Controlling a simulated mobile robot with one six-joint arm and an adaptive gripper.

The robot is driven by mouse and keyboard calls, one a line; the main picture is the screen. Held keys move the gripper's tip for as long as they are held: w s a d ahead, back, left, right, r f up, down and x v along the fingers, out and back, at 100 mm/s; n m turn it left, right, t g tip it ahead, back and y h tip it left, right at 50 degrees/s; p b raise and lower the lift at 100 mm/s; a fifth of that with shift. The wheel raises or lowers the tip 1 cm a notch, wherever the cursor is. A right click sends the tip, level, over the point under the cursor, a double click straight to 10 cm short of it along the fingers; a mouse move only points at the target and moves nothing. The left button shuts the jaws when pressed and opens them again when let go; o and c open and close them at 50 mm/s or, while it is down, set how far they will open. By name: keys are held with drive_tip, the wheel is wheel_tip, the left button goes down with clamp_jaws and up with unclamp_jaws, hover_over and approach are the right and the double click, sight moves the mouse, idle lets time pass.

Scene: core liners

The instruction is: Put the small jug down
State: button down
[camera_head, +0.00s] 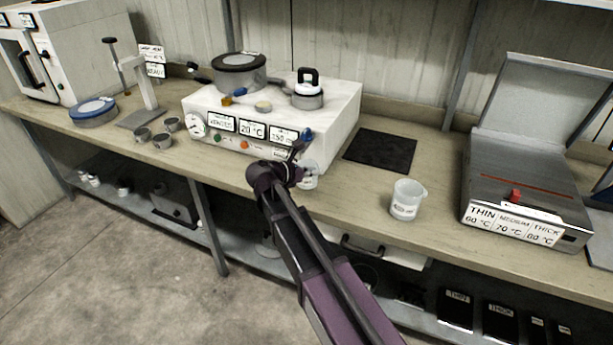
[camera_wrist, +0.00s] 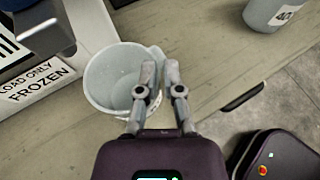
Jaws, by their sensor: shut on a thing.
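The small jug (camera_head: 310,179) is a pale, translucent cup at the front of the bench, just right of the white control box, partly hidden by my gripper (camera_head: 297,168). In the wrist view the small jug (camera_wrist: 115,78) shows from above, open and seemingly empty. The fingers of my gripper (camera_wrist: 161,82) are shut on its right side, at what looks like the handle. The jug looks upright. I cannot tell whether its base touches the bench.
A larger jug (camera_head: 405,200) stands on the bench to the right. The control box (camera_head: 330,110) is close on the left. A dark mat (camera_head: 381,149) lies behind, and a hinged metal heater (camera_head: 525,195) stands far right. Bare bench lies between the two jugs.

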sight(316, 166)
drive_tip(key=shift+w+a+f, duration=0.1)
drive_tip(key=shift+w+a, duration=0.15)
drive_tip(key=shift+w, duration=0.3)
drive_tip(key=shift+w+a, duration=0.25)
drive_tip(key=shift+w, duration=0.25)
drive_tip(key=shift+w+a, duration=0.2)
drive_tip(key=shift+w, duration=0.25)
drive_tip(key=shift+w+a+f+b, duration=0.1)
drive_tip(key=shift+w+f+b, duration=0.1)
drive_tip(key=shift+f+b, duration=0.15)
drive_tip(key=shift+s+f+b, duration=0.1)
drive_tip(key=shift+f+b, duration=1.35)
drive_tip(key=shift+b, duration=0.05)
drive_tip(key=shift+f, duration=0.15)
drive_tip(key=c, duration=0.8)
unclamp_jaws()
